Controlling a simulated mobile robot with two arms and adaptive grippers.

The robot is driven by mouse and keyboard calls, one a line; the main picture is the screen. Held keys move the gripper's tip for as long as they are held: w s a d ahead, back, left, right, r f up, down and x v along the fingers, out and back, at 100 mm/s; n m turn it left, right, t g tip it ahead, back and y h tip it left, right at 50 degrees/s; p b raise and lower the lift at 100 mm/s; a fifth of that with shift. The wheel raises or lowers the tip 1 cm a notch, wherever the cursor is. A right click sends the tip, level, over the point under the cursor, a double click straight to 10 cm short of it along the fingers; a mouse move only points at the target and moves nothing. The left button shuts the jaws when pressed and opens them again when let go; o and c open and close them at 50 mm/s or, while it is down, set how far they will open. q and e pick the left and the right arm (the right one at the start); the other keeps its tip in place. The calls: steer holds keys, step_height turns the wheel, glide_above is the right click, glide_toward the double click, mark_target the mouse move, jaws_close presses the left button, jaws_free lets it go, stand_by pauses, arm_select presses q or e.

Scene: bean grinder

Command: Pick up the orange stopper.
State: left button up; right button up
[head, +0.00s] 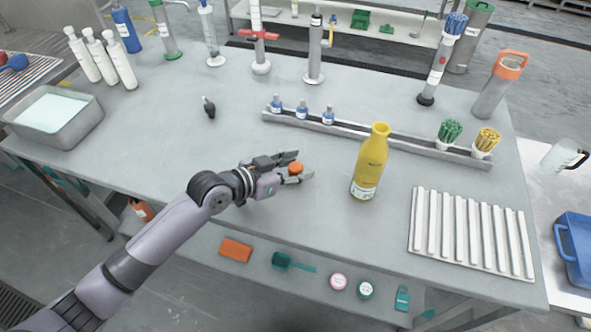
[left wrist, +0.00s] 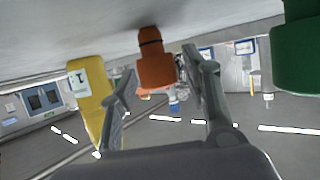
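The orange stopper (head: 295,168) is on the grey table, left of the yellow bottle (head: 372,160). My left gripper (head: 299,165) is open, low over the table, with its fingers on either side of the stopper. In the left wrist view, the stopper (left wrist: 155,62) has a dark ring and sits between the two fingertips (left wrist: 160,68). Narrow gaps seem to show beside it; I cannot tell whether either finger touches it. The yellow bottle (left wrist: 90,95) also shows there, beyond the left finger. My right gripper is not in view.
A metal rack (head: 385,138) with small blue-capped bottles and cups of green and yellow sticks stands behind. A white ribbed tray (head: 471,235) lies at the right. A small dark object (head: 209,107) lies behind my gripper.

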arm_select(q)
steer(key=c, duration=0.8)
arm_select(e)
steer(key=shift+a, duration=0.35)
